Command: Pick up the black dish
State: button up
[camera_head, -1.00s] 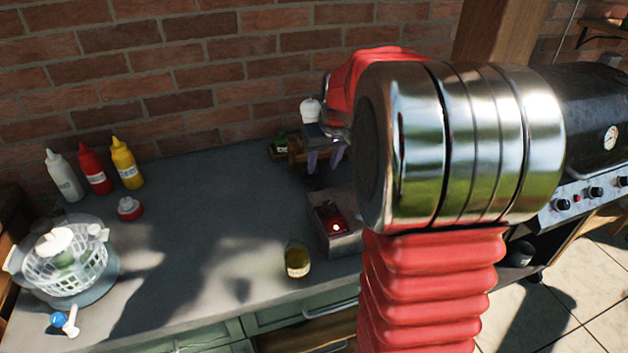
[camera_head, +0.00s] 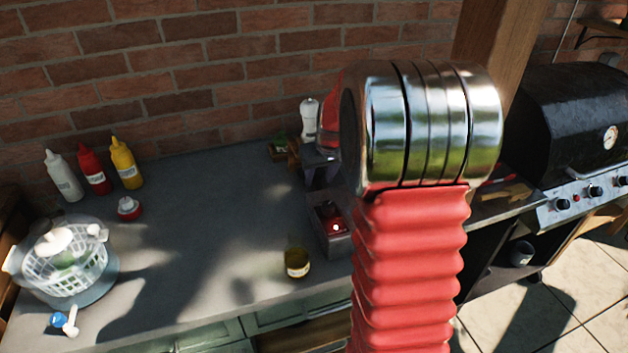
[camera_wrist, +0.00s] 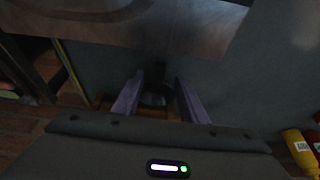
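A small dark round thing, probably the black dish (camera_wrist: 156,98), shows in the wrist view between the two purple fingers of my gripper (camera_wrist: 160,82). There are gaps between it and the fingers, so my gripper looks open. The picture is dark, and I cannot tell how far below the fingertips the dish lies. In the head view my gripper (camera_head: 323,178) hangs over the worktop behind a grey metal box; my arm covers part of this area, and I cannot make out the dish there.
The grey metal box (camera_head: 336,245) holds something red. A bottle of yellowish liquid (camera_head: 297,262) stands left of it. A white mill (camera_head: 309,118) is behind my gripper. Sauce bottles (camera_head: 94,170) and a white basket (camera_head: 66,262) are at the left. The worktop's middle is clear.

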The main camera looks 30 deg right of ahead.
aim_at(318, 185)
jog(key=shift+x, duration=1.65)
jog(key=shift+c, duration=0.6)
grip_shut()
jog(key=shift+d, duration=0.1)
